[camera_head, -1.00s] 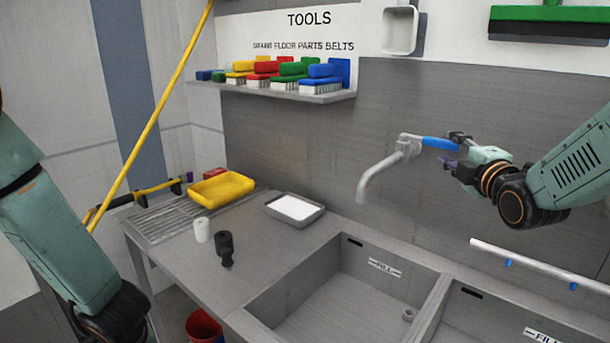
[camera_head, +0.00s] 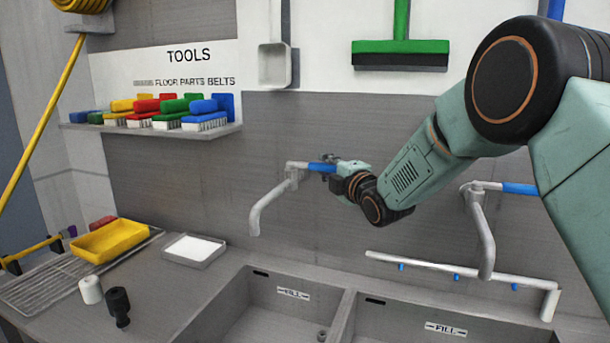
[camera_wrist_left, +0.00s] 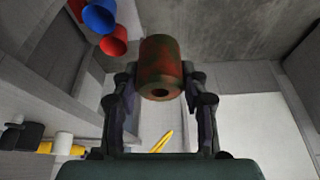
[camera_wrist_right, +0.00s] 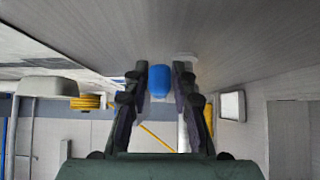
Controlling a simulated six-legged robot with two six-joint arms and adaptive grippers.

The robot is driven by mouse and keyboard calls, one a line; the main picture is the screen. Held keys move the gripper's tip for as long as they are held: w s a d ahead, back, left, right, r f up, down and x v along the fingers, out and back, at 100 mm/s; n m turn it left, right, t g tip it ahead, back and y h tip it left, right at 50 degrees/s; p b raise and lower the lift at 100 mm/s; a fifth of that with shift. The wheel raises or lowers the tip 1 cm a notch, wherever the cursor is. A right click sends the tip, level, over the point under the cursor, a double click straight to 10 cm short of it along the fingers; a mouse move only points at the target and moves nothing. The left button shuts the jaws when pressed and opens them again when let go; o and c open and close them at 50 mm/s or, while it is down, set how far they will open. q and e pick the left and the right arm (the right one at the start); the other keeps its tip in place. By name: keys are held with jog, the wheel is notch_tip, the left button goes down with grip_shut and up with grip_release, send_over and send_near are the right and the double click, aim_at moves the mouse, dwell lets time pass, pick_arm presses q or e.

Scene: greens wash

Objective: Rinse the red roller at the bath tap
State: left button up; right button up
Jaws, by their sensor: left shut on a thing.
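The red roller (camera_wrist_left: 160,70), stained with dark greenish patches, is held between the fingers of my left gripper (camera_wrist_left: 160,92) in the left wrist view. That gripper is out of the head view. The bath tap (camera_head: 268,205) has a grey bent spout over the left bath (camera_head: 255,310) and a blue lever (camera_head: 321,167). My right gripper (camera_head: 335,170) is at the lever's end. In the right wrist view the blue lever (camera_wrist_right: 160,83) lies between its fingertips, very near both; whether they grip it I cannot tell. No water shows at the spout.
A second tap (camera_head: 480,230) stands right, over the other bath, with a white pipe (camera_head: 450,268) along the wall. A white tray (camera_head: 195,250), yellow tray (camera_head: 108,241), white roller (camera_head: 91,291) and black roller (camera_head: 118,305) are on the left counter. Brushes (camera_head: 160,112) fill the shelf.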

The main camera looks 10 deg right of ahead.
pick_arm(q)
jog(key=shift+a, duration=0.1)
pick_arm(e)
jog(key=shift+a+r, duration=0.1)
jog(key=shift+a, duration=0.1)
grip_shut()
pick_arm(q)
jog(key=shift+f+b, duration=0.95)
jog(key=shift+b, duration=0.05)
pick_arm(e)
jog(key=shift+s+a+r+m+t+h, duration=0.1)
jog(key=shift+s+a+m+t+h, duration=0.15)
jog(key=shift+h, duration=0.3)
jog(key=shift+s+a+m+t+h, duration=0.15)
jog(key=shift+m+h, duration=0.2)
jog(key=shift+h, duration=0.2)
pick_arm(q)
jog(key=shift+f, duration=0.3)
pick_arm(e)
jog(key=shift+s+a+r+m+h, duration=0.1)
jog(key=shift+s+a+m+h, duration=0.15)
jog(key=shift+m+h, duration=0.3)
jog(key=shift+s+a+m+h, duration=0.1)
jog(key=shift+s+m+h, duration=0.2)
jog(key=shift+h, duration=0.35)
jog(key=shift+w, duration=0.1)
